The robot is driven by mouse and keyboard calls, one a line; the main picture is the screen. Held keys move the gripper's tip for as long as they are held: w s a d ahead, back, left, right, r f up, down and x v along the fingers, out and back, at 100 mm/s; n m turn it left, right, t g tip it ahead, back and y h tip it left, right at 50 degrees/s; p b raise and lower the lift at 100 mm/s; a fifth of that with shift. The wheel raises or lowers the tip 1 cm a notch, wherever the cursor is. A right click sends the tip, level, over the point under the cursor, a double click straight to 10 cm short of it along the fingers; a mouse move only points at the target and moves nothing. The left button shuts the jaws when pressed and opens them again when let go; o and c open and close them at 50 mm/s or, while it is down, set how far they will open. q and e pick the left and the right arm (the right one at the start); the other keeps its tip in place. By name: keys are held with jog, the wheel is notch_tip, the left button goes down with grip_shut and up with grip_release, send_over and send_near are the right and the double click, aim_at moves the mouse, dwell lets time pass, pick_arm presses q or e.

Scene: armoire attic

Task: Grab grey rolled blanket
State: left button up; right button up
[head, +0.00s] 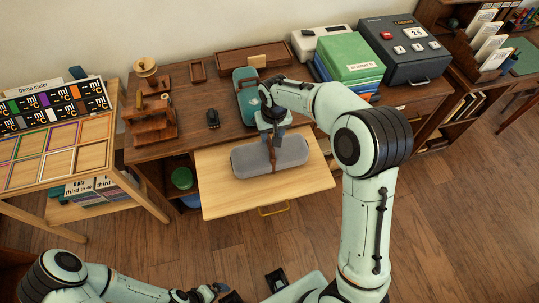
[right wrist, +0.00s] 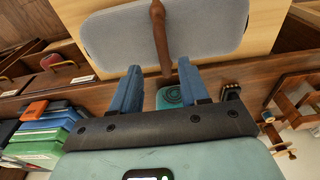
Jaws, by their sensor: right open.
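The grey rolled blanket (head: 292,150) lies on a pulled-out light wooden board (head: 225,200) of the desk, with a brown strap (head: 273,160) around its middle. It also fills the top of the right wrist view (right wrist: 210,32). My right gripper (head: 272,138) is over the blanket's back edge near the strap. In the right wrist view its two blue fingers (right wrist: 158,72) are apart with nothing between them, and the blanket is beyond their tips. My left gripper (head: 222,292) is low at the bottom edge, partly cut off, away from the blanket; its fingers are unclear.
The dark wooden desk (head: 225,130) holds a teal case (head: 246,100), a green box stack (head: 350,55), a dark grey box (head: 400,60) and small wooden items. A tilted display table (head: 60,150) stands at left. The floor in front is mostly clear.

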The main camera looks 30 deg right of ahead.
aim_at(270, 141)
jog(key=shift+w+a+f, duration=0.1)
jog(key=shift+w+f, duration=0.1)
jog(key=shift+f, duration=1.2)
jog(key=shift+w+a+f, duration=0.1)
jog(key=shift+w+f, duration=0.05)
jog(key=shift+f, duration=1.2)
grip_shut()
jog(key=shift+r, duration=0.15)
